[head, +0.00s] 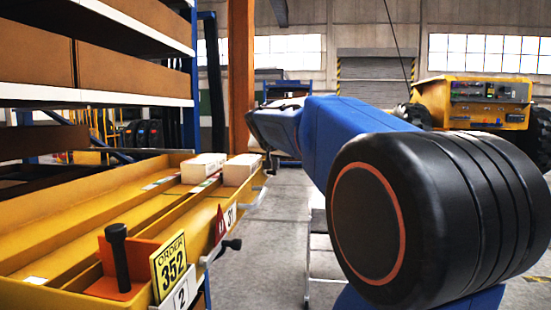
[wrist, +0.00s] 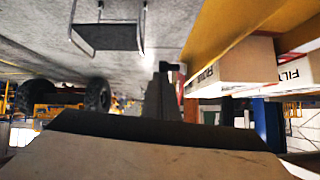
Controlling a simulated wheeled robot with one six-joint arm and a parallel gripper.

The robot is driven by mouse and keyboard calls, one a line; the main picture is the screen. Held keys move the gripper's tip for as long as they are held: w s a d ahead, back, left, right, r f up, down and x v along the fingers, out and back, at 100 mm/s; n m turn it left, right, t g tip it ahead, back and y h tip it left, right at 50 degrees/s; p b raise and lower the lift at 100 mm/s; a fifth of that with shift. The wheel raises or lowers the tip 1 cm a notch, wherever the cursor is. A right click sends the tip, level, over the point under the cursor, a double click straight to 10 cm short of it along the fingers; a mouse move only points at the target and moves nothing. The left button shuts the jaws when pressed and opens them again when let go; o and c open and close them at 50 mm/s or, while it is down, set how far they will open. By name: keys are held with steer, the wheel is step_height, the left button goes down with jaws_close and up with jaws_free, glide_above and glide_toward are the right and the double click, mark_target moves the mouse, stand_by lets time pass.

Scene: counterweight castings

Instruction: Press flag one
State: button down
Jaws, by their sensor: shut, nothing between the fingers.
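A small red triangular flag (head: 219,225) stands at the front edge of the yellow flow rack, beside a white label that seems to read 31 (head: 230,215). A white label with a 2 (head: 181,297) sits nearer, under a yellow ORDER 352 card (head: 172,266). My gripper (head: 270,168) is beyond the flag, by the rack's far front corner, small and partly dark against my wrist. In the wrist view my gripper (wrist: 167,78) shows shut and empty, close to a red part (wrist: 181,85) at the rack's edge. I cannot tell whether they touch.
The yellow rack (head: 60,245) holds white boxes (head: 204,167) at its far end; cartons (wrist: 249,62) are close to my gripper in the wrist view. A black-handled lever (head: 232,244) sticks out in front.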

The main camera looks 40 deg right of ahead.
steer(key=shift+s+a+f, duration=0.25)
steer(key=shift+a+f, duration=0.05)
steer(key=shift+f, duration=0.25)
steer(key=shift+w+d, duration=0.55)
steer(key=shift+d, duration=0.05)
steer(key=s+a+f, duration=0.2)
steer(key=s+a, duration=0.6)
steer(key=shift+f, duration=0.2)
stand_by(0.4)
steer(key=shift+a, duration=0.1)
stand_by(0.4)
